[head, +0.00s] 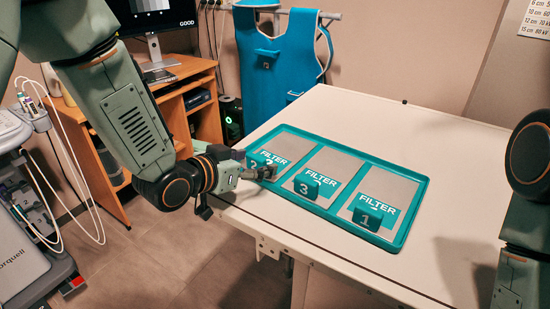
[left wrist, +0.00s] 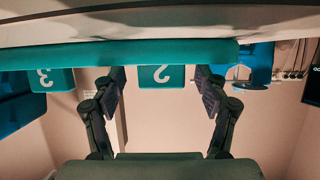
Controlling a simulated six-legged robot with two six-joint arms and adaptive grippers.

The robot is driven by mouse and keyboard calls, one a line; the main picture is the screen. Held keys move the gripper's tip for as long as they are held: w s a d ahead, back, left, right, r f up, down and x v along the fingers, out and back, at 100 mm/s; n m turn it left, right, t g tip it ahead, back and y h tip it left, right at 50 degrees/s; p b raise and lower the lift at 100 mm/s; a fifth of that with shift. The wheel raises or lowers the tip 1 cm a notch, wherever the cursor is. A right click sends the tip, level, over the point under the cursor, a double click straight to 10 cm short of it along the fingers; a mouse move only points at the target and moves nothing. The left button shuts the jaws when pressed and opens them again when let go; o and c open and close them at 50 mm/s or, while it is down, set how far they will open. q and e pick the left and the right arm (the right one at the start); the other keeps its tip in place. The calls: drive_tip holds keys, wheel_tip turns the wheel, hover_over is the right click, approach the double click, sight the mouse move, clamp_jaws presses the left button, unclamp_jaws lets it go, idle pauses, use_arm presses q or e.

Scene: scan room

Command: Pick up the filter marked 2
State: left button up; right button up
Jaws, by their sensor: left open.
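The filter marked 2 (head: 288,146) is a grey plate with a teal label and an upright teal tab, in the left compartment of the teal tray (head: 412,219). My left gripper (head: 266,173) is at the tray's near left edge, in front of the tab, and partly hides it. In the left wrist view, which appears upside down, the tab with the 2 (left wrist: 161,76) shows between the two spread fingers of the left gripper (left wrist: 159,92), with visible space on both sides. Nothing is held. My right arm shows at the right edge; its gripper is out of view.
The filter marked 3 (head: 331,171) lies in the middle compartment and the filter marked 1 (head: 388,197) in the right one. The white table (head: 452,170) is clear right of the tray. A teal apron (head: 282,65) hangs behind; a wooden desk (head: 168,104) stands left.

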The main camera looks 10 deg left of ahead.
use_arm(q)
drive_tip(key=shift+w+a+f, duration=0.1)
drive_tip(key=shift+w, duration=0.1)
drive_tip(key=shift+a, duration=0.1)
drive_tip(key=shift+s+r, duration=0.2)
drive_tip(key=shift+s, duration=0.15)
drive_tip(key=shift+c, duration=0.9)
drive_tip(key=shift+w+d, duration=0.1)
drive_tip(key=shift+d, duration=0.1)
drive_tip(key=c, duration=0.3)
drive_tip(key=shift+w+a+f, duration=0.1)
drive_tip(key=shift+w+f, duration=0.05)
drive_tip(key=c, duration=0.3)
drive_tip(key=shift+s, duration=0.2)
drive_tip(key=c, duration=0.4)
drive_tip(key=shift+w, duration=0.15)
drive_tip(key=shift+c, duration=0.6)
